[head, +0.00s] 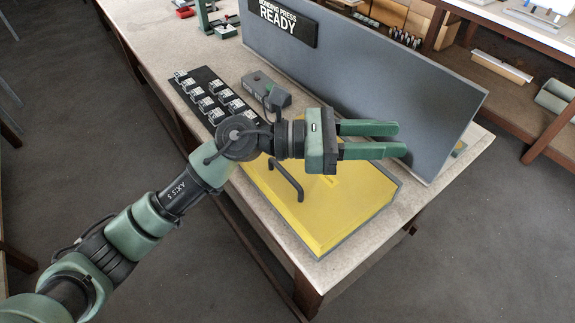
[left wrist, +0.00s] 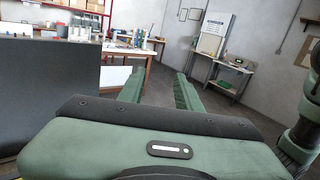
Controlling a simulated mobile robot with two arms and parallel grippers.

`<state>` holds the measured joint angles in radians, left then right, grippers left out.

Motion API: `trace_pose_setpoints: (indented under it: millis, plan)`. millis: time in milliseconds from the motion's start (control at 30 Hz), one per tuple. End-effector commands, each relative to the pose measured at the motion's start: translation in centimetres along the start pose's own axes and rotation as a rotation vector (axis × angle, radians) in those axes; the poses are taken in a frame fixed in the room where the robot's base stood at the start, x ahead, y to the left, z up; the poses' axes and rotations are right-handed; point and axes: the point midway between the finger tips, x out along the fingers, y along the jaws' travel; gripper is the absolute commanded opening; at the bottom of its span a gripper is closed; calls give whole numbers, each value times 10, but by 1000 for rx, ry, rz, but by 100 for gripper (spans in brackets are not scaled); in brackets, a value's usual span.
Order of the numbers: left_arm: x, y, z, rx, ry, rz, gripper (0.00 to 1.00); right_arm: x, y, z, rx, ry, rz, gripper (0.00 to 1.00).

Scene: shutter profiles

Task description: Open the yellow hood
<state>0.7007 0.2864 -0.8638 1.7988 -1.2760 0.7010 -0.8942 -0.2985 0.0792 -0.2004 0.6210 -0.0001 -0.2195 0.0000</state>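The yellow hood (head: 335,207) lies shut and low on the bench, at the foot of the grey panel. A dark bar handle (head: 288,181) stands up from its left part. My left gripper (head: 398,140) is above the hood, with its fingers pointing right, spread apart and empty. Its wrist and fingers cover part of the hood and perhaps one end of the handle. The left gripper's open fingers also show in the left wrist view (left wrist: 158,88), with nothing between them. My right gripper is not in the head view.
The tall grey panel (head: 365,88) with the sign (head: 283,20) stands right behind the hood. A black tray (head: 212,95) of small parts and a grey control box (head: 265,90) sit left of it on the bench (head: 150,40). The floor in front is clear.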

Motion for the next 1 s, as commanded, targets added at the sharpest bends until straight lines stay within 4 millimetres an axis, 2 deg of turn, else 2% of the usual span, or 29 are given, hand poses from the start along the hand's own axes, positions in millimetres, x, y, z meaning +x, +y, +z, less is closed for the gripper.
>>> trace_pose_setpoints:
  millis: [67,100,167,233,300,400,500,600,667,1000]
  plan:
    - [-3,-6,-32,243,258,-112,34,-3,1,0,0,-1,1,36]
    - [-12,-4,-51,354,395,-168,34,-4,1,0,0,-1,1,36]
    - [-34,5,-76,504,601,-249,34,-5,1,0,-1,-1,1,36]
    - [-68,23,-96,644,828,-333,34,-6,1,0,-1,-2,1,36]
    - [-105,43,-105,741,1032,-399,34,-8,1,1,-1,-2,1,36]
    - [-150,66,-104,818,1255,-468,34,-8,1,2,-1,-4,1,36]
    - [-178,79,-99,847,1387,-507,34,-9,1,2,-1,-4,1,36]
    - [-190,84,-99,853,1439,-524,34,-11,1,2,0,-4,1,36]
    - [-190,85,-103,852,1444,-528,34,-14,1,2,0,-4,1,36]
    - [-183,93,-153,849,1437,-525,34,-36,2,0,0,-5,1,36]
